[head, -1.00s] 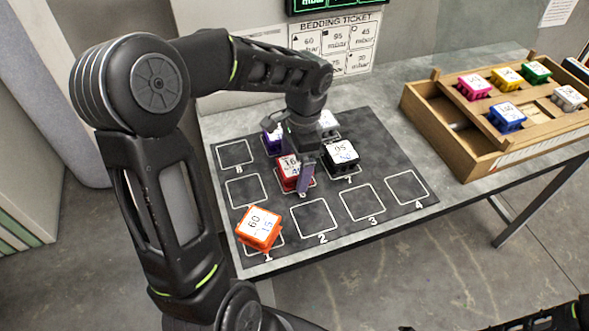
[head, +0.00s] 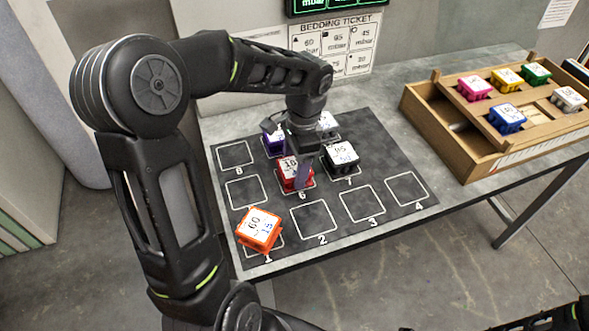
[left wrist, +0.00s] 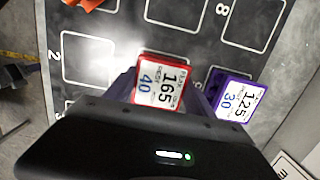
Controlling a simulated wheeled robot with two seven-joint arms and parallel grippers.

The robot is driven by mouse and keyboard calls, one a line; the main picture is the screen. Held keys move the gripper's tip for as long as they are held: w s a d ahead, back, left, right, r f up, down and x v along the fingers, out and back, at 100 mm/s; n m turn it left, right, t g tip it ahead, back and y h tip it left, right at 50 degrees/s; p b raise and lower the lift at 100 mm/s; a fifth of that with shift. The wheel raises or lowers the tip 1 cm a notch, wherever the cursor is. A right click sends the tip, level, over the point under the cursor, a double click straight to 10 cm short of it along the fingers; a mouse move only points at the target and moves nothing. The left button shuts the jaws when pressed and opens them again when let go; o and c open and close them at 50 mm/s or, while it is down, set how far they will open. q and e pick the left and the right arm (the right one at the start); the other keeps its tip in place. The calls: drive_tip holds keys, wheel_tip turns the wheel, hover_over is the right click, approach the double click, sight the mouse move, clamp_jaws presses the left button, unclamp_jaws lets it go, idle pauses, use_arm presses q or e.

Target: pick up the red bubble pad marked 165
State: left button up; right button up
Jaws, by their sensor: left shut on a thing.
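The red bubble pad (head: 291,180) sits at square 6 of the dark mat (head: 275,212) in the head view, partly hidden by my gripper. In the left wrist view the red pad (left wrist: 160,82) shows a white label reading 165 and 40. My left gripper (head: 295,165) comes down over it from above, with a finger on either side, and is shut on it. The gripper (left wrist: 158,95) also shows in the left wrist view. I cannot tell whether the pad is clear of the mat.
A black pad (head: 341,158) stands close on the right at square 7, and a purple pad (head: 273,143) behind. A white pad (head: 327,122) is partly hidden at the back. An orange pad (head: 259,229) lies at square 1. A wooden rack (head: 470,155) holds several pads. Squares 2 to 4 are empty.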

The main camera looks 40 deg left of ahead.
sight(294, 166)
use_arm(q)
wheel_tip(294, 166, up, 10)
drive_tip(key=shift+r, duration=0.1)
idle(0.4)
idle(0.6)
